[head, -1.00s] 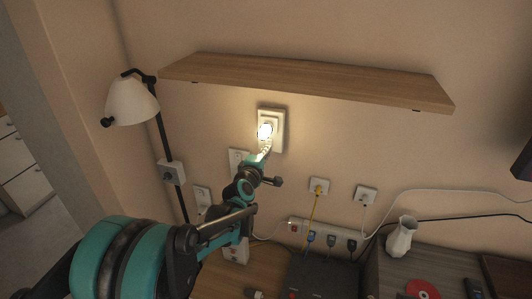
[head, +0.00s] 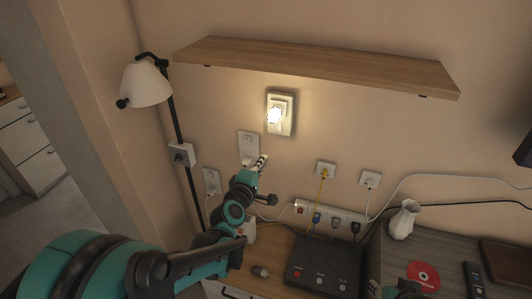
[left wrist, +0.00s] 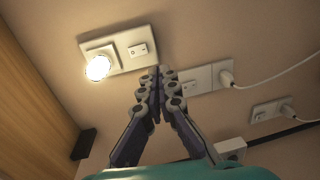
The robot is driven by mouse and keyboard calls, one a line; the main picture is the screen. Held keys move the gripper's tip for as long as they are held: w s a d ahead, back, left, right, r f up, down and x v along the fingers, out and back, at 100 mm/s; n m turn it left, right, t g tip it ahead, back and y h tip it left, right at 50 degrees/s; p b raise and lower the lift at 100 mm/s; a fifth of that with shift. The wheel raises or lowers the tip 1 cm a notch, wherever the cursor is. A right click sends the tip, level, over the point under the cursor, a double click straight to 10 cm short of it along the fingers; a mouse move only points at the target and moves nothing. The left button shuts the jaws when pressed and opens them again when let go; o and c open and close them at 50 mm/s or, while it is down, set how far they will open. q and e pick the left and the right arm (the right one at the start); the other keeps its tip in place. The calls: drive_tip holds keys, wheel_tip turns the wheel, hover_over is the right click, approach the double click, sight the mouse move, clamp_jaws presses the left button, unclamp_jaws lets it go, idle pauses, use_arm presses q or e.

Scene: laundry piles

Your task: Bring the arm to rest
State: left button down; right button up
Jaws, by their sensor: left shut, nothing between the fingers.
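My left gripper (head: 262,161) is shut and empty in the head view, in front of the wall just below a white switch plate (head: 248,145). In the left wrist view its two fingers (left wrist: 158,72) meet at the tips with nothing between them. The glowing night light (head: 274,115) is in the wall plate above and right of the gripper, apart from it. It also shows in the left wrist view (left wrist: 97,68), left of the fingertips. A small teal and dark part, seemingly of my right arm, shows at the bottom edge; its fingers cannot be made out.
A wooden shelf (head: 320,68) juts out above the night light. A lamp (head: 146,84) stands at the left. A black router box (head: 322,266), a power strip (head: 330,217), cables and a white vase (head: 403,220) are below right.

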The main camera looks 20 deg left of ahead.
use_arm(q)
drive_tip(key=shift+f, duration=0.15)
drive_tip(key=shift+s, duration=0.1)
drive_tip(key=s+d+f+m+g+h+b, duration=0.1)
drive_tip(key=s+d+f+m+g, duration=0.15)
drive_tip(key=s+m, duration=0.4)
drive_tip(key=s+d+f+m+g+h, duration=0.1)
drive_tip(key=s+d+m+g, duration=0.3)
drive_tip(key=s, duration=0.3)
drive_tip(key=s+a+f+m+g+y, duration=0.1)
drive_tip(key=s+f+m, duration=0.1)
drive_tip(key=s, duration=0.4)
drive_tip(key=s+a+f+m+g+y, duration=0.1)
drive_tip(key=s+a+f+m+g, duration=0.1)
drive_tip(key=s+m, duration=0.3)
drive_tip(key=shift+s+a+f+y+b, duration=0.2)
drive_tip(key=shift+s+f+y+b, duration=0.1)
drive_tip(key=shift+s+f, duration=0.5)
